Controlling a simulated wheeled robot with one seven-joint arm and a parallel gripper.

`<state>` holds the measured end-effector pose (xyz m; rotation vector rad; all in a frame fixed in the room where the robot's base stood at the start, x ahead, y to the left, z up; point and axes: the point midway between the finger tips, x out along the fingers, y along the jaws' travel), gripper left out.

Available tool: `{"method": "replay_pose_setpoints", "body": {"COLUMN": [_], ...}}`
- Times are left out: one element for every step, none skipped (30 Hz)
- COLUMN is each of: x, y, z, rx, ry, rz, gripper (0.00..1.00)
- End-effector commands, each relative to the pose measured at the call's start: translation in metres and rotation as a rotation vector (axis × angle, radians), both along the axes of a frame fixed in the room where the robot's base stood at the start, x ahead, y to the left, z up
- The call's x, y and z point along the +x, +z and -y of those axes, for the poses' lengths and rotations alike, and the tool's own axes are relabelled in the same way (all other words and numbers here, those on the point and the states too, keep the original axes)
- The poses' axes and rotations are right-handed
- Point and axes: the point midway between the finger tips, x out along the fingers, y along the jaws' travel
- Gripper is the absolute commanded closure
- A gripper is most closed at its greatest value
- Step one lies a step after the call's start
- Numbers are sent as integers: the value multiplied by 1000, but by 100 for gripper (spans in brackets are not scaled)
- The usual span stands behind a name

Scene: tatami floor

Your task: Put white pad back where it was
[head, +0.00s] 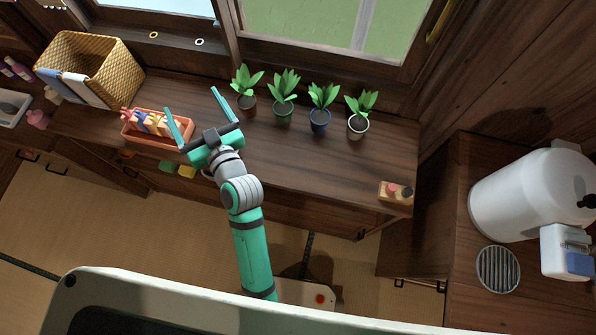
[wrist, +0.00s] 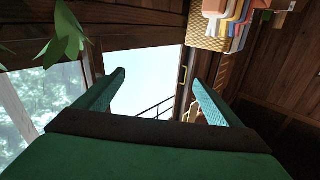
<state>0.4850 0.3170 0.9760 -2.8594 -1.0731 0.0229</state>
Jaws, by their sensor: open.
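My gripper (head: 190,102) is open and empty above the wooden counter, between the orange tray and the plants. In the wrist view its two fingers (wrist: 157,79) stand wide apart with nothing between them. I cannot pick out a white pad with certainty. An orange tray (head: 158,145) left of my gripper holds several small coloured pieces, some pale; the near finger partly covers it. A wicker basket (head: 115,68) at the back left has blue and white cloths (head: 72,92) over its side. In the wrist view, a woven container (wrist: 205,25) holds several coloured items.
Several potted plants stand along the window, the nearest (head: 247,102) close to my gripper's right. A small wooden block (head: 393,198) sits at the counter's right end. A white appliance (head: 515,190) and a round grille (head: 498,268) are on the right cabinet. The middle counter (head: 285,165) is clear.

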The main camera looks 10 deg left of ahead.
Motion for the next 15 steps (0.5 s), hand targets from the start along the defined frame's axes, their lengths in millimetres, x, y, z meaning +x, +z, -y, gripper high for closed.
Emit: {"method": "replay_pose_setpoints", "body": {"x": [-6, -8, -13, -17, -21, -28, -33, -39, -48, -55, -62, -72, -80, -89, -101], "y": [-15, -22, -32, -39, -47, -56, -62, -69, -77, -84, -89, -96, -101, -105, -111], "z": [17, 28, 42, 52, 63, 77, 89, 100, 114, 125, 135, 149, 160, 170, 184], "rx": [17, 27, 37, 44, 49, 55, 57, 59, 59, 58, 56, 51, 48, 41, 33], "ry": [-55, -89, -132, -165, -196, -238, -269, -299, -338, -367, -394, -429, -456, -480, -511], "rz": [-38, -54, -76, -92, -107, -125, -137, -149, -164, -175, -184, -194, -202, -208, -217], "gripper": [12, 12, 12, 12, 12, 12, 12, 12, 12, 12, 12, 12, 12, 12, 12]}}
